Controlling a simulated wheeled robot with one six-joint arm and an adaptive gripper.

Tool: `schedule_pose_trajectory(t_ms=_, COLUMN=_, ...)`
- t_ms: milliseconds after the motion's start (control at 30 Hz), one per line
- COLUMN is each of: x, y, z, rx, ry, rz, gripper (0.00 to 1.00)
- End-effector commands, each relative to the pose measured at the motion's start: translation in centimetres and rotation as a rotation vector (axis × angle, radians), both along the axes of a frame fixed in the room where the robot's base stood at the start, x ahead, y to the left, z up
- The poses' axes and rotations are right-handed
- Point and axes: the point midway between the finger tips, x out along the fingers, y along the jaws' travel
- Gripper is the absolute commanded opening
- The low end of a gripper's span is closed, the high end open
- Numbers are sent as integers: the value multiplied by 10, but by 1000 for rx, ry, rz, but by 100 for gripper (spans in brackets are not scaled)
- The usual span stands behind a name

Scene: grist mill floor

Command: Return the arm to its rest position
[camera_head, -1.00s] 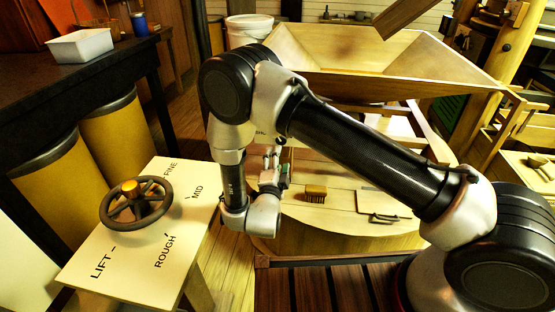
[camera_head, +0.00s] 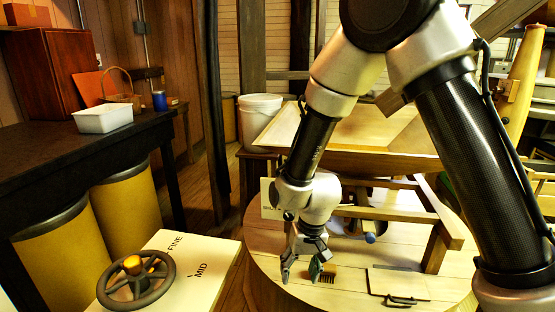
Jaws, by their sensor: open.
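My arm crosses the right half of the view, with its elbow at the top edge and its forearm hanging down. My gripper (camera_head: 300,275) points downward over the round wooden millstone cover (camera_head: 345,293). Its fingers are apart, and nothing shows between them. A small brown brush (camera_head: 328,275) lies on the cover just right of the fingertips. I cannot tell whether a finger touches it.
A handwheel (camera_head: 137,283) on a pale labelled board (camera_head: 207,262) stands at lower left. A dark bench (camera_head: 60,148) holds a white tray (camera_head: 103,119). The wooden hopper (camera_head: 370,135) stands behind my forearm. A white bucket (camera_head: 258,118) is behind. A hatch with a handle (camera_head: 398,285) lies right of the brush.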

Motion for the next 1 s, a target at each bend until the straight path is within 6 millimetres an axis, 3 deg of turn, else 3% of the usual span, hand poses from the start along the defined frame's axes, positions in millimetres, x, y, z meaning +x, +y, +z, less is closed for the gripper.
schedule_pose_trajectory(t_ms=33, x=-5, y=-22, z=30, rx=-3, ry=18, rz=41, gripper=58)
schedule_pose_trajectory(t_ms=200, x=-32, y=-100, z=113, rx=-41, ry=67, rz=163, gripper=58)
schedule_pose_trajectory(t_ms=500, x=-93, y=-228, z=218, rx=-112, ry=-22, rz=135, gripper=58)
schedule_pose_trajectory(t_ms=700, x=-118, y=-277, z=263, rx=-115, ry=-233, rz=-19, gripper=58)
schedule_pose_trajectory(t_ms=900, x=-133, y=-300, z=293, rx=-112, ry=-375, rz=-138, gripper=58)
schedule_pose_trajectory(t_ms=1000, x=-135, y=-306, z=295, rx=-116, ry=-384, rz=-168, gripper=58)
